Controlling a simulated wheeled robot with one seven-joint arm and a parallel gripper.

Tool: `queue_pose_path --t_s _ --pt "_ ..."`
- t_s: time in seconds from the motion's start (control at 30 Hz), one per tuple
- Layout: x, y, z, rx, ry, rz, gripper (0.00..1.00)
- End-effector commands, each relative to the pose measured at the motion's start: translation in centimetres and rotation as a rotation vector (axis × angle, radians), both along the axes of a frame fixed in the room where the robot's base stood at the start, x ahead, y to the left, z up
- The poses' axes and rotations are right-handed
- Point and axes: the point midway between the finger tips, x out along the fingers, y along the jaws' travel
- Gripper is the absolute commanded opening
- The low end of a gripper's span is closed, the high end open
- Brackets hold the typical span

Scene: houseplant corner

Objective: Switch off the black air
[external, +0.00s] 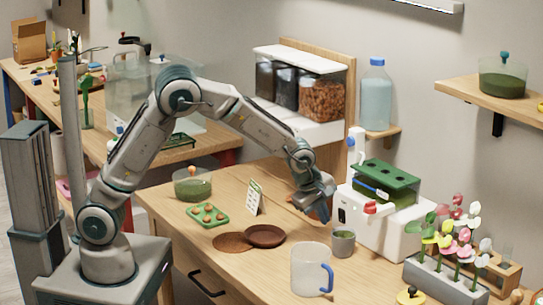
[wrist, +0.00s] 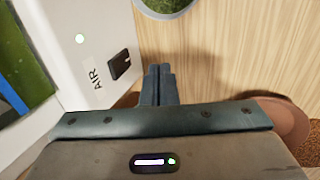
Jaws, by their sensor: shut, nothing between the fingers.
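The black AIR switch (wrist: 120,64) is a small rocker on the side of a white machine (wrist: 85,20), beside the printed word AIR. My gripper (external: 322,212) is beside the machine's left side. In the wrist view my gripper (wrist: 158,72) is shut and empty, its fingertips just right of the switch; I cannot tell whether they touch the panel.
A small grey cup (external: 343,244) stands close in front of my gripper. A clear jug with a blue handle (external: 311,270) and brown saucers (external: 265,235) are nearer the front. A white card (external: 254,197) stands left of my gripper. Potted flowers (external: 455,260) stand at the right.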

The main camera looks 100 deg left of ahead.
Motion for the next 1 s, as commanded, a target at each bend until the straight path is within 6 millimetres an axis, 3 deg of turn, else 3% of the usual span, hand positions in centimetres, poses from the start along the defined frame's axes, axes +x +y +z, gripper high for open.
queue_pose_path --t_s 0.03,0.3,1.0 --pt "0.7 0.8 0.7 0.003 -0.006 0.002 0.00" --pt "2.4 2.4 0.9 0.003 -0.005 0.000 0.00" --pt "3.0 3.0 1.0 0.001 -0.004 0.000 0.00"
